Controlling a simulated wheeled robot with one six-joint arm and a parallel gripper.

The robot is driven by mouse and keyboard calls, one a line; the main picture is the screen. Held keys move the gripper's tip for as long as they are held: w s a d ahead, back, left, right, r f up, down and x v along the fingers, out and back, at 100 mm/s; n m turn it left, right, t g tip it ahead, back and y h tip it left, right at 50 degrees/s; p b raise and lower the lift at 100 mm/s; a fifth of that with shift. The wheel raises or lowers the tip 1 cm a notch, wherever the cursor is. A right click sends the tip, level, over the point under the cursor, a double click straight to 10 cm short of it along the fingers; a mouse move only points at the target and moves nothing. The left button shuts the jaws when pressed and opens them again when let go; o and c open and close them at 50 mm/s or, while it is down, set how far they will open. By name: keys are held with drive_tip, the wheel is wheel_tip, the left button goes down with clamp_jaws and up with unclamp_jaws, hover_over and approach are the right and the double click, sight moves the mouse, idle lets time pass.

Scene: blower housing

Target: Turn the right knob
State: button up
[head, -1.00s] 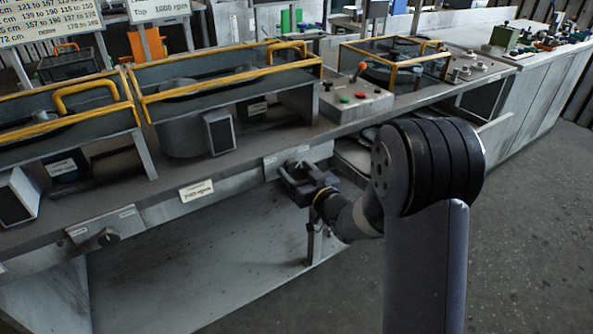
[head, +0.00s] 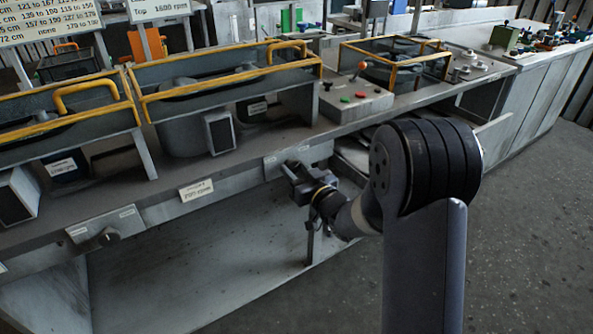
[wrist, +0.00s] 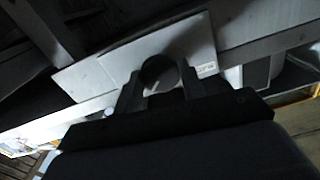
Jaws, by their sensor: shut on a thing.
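The right knob (wrist: 159,68) is a dark round knob on a pale plate in the wrist view. My gripper (wrist: 160,82) has one finger on each side of it and is shut on it. In the head view my gripper (head: 294,172) is at the front face of the bench, tilted, and mostly hides this knob. The left knob (head: 109,236) is dark and sits on a separate plate farther left, apart from my gripper.
A label (head: 196,190) sits on the bench front between the knobs. Above are yellow-framed housings (head: 225,75) and a control box (head: 352,101) with buttons and a lever. An rpm sign (head: 158,9) stands behind. The floor at right is clear.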

drive_tip(key=shift+f+b, duration=0.1)
drive_tip(key=shift+b, duration=0.25)
drive_tip(key=n+b, duration=0.2)
drive_tip(key=shift+f+b, duration=0.15)
drive_tip(key=shift+b, duration=0.25)
drive_tip(key=n+b, duration=0.2)
drive_tip(key=b, duration=0.1)
drive_tip(key=n+b, duration=0.3)
drive_tip(key=b, duration=0.1)
drive_tip(key=shift+n, duration=0.3)
drive_tip(key=shift+r+n+b, duration=0.2)
drive_tip(key=shift+n+b, duration=0.7)
drive_tip(key=shift+n, duration=0.1)
drive_tip(key=o, duration=1)
drive_tip(key=shift+c, duration=0.2)
